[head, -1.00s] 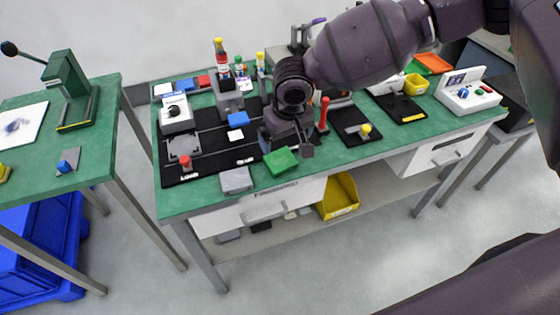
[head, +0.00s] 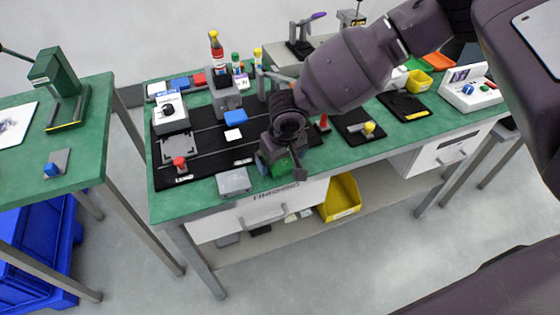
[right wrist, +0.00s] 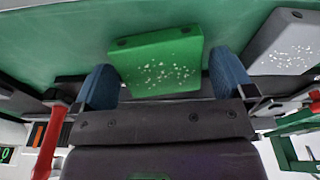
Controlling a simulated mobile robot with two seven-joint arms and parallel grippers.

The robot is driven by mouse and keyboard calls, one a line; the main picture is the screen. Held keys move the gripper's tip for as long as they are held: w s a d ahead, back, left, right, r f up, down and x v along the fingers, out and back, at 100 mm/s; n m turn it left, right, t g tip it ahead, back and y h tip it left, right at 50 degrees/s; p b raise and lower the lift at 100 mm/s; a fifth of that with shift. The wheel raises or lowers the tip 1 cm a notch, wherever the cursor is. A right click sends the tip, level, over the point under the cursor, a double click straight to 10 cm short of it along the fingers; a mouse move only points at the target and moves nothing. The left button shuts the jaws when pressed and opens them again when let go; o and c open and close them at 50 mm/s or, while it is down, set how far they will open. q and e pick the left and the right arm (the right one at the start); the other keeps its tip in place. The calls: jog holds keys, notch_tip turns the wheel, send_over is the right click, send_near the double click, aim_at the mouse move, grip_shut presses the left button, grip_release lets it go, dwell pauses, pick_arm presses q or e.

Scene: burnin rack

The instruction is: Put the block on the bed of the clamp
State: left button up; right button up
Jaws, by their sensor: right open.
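A green block (head: 281,168) lies near the front edge of the middle table. My right gripper (head: 282,172) is lowered over it from above and partly hides it. In the right wrist view the green block (right wrist: 156,62), speckled white on its near side, lies between my open blue fingertips (right wrist: 166,85), with a gap on each side. A red upright handle (head: 324,122) stands just right of my right gripper; it also shows in the right wrist view (right wrist: 48,142). I cannot tell for sure which fixture is the clamp. My left gripper is not in view.
A grey block (head: 233,182) lies left of the green one. Behind are a black mat (head: 205,172) with fixtures, a blue block (head: 236,116) and a bottle (head: 216,50). A purple-handled device (head: 302,42) stands at the back. A yellow bin (head: 341,198) is below.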

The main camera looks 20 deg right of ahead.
jog(key=c, duration=0.9)
jog(key=shift+r, duration=0.15)
